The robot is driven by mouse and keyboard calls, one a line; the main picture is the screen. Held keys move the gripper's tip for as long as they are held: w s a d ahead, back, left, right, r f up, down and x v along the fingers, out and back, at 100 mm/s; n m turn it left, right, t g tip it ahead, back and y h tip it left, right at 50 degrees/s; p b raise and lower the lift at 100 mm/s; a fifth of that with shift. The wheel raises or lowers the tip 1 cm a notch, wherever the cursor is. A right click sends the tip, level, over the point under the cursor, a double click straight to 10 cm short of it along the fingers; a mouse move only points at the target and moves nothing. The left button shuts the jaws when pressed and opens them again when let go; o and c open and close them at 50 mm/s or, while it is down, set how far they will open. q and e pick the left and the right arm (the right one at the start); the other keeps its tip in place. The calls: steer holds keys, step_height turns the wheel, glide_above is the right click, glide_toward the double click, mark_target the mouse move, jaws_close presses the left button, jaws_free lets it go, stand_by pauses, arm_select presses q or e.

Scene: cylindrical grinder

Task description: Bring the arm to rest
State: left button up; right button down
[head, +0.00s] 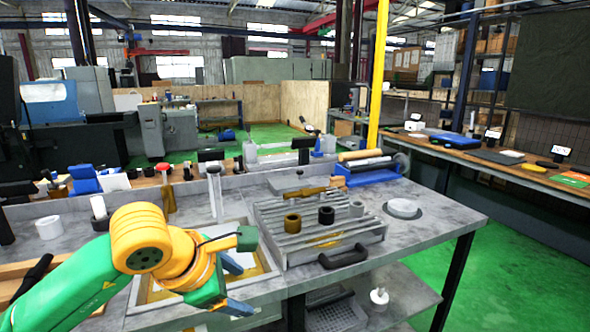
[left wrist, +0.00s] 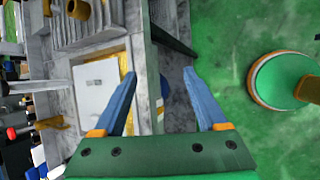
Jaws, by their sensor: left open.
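My left arm (head: 140,245), green and yellow, comes in from the lower left in the head view. Its left gripper (head: 236,286) is over the front edge of the grey workbench (head: 440,215), in front of a framed tray (head: 150,294). Its blue fingers are apart with nothing between them. The left wrist view also shows the open left gripper (left wrist: 160,73), with the bench edge and green floor beyond the fingers. My right gripper is not in view.
A ribbed metal block (head: 300,240) with a black handle (head: 343,257) stands right of the gripper. It bears a brass ring (head: 292,222), a black ring (head: 326,215) and a grey ring (head: 357,208). A lower shelf (head: 400,296) lies under the bench. Green floor (head: 520,270) is clear at right.

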arm_select(q)
steer(key=w+d+f+n+g+h, duration=0.1)
steer(key=d+f+n+g+h, duration=0.4)
steer(key=d+n+h, duration=0.6)
steer(key=w+a+f+n+t+y, duration=0.1)
steer(key=w+a+f+n+t, duration=0.25)
steer(key=f+n+t, duration=0.45)
steer(key=w+a+f+n+t+y, duration=0.1)
steer(key=w+a+f+n+t, duration=0.25)
steer(key=f+n, duration=0.45)
steer(key=s+a+f+n+y, duration=0.3)
steer(key=a+f+n+y, duration=0.25)
steer(key=f+n, duration=0.45)
steer(key=s+a+f+n+g+y, duration=0.2)
steer(key=s+a+f+n+y, duration=0.1)
steer(key=s+f, duration=0.45)
steer(key=s+a+f+n+g+y, duration=0.2)
steer(key=s+a+f+n, duration=0.1)
steer(key=s+f, duration=0.5)
steer(key=s+f+n+g+y, duration=0.1)
steer(key=s+f+g, duration=0.3)
steer(key=s, duration=0.8)
steer(key=s+a+f+n+g+y, duration=0.1)
steer(key=s+f+n+g, duration=0.3)
steer(key=s, duration=0.8)
steer(key=shift+a+f, duration=0.3)
steer(key=shift+f, duration=0.55)
steer(key=shift+s, duration=0.1)
